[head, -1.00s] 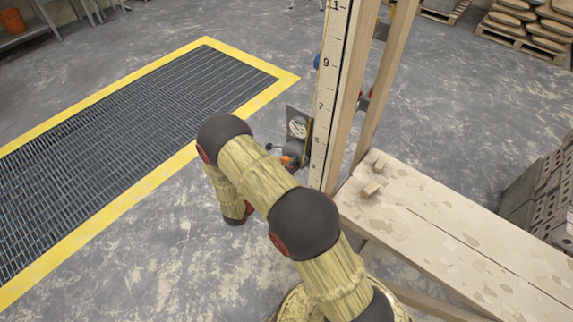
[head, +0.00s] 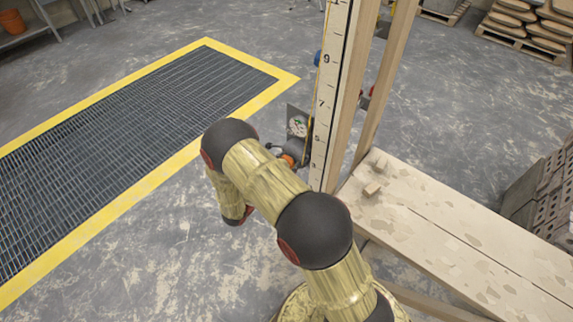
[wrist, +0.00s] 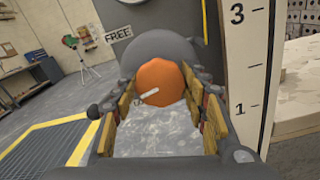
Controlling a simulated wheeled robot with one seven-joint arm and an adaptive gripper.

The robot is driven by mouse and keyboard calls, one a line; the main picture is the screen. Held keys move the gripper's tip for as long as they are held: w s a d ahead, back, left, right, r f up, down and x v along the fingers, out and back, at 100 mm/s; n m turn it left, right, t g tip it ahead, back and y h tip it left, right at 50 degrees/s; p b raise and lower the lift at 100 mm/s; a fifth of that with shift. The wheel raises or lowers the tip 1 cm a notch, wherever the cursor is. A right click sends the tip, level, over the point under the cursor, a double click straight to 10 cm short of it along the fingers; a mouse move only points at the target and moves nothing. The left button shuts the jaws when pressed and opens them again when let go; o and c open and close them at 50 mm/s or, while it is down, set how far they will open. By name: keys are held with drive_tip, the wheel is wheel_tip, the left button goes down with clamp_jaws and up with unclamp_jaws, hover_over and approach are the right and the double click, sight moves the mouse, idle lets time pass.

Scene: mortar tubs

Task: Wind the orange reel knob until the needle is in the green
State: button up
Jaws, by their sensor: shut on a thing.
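The orange reel knob (wrist: 158,76) is in the middle of the wrist view, with a pale mark on its face pointing to the lower left. My gripper (wrist: 162,82) is shut on it, with one finger on each side. The grey reel body (wrist: 160,47) is behind the knob. In the head view a small part of the orange knob (head: 289,160) shows past my arm, below a round dial (head: 298,127) on a dark plate. The dial is too small for me to read its needle. My gripper is mostly hidden there.
A tall numbered board (head: 325,100) stands close to the right of the reel. A mortar-stained wooden bench (head: 440,235) is at the right. A yellow-edged floor grate (head: 140,135) lies to the left. A sign reading FREE (wrist: 117,33) shows in the wrist view.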

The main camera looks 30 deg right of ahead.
idle(0.4)
drive_tip(key=o, duration=1.1)
drive_tip(key=shift+o, duration=0.3)
drive_tip(key=v, duration=1.2)
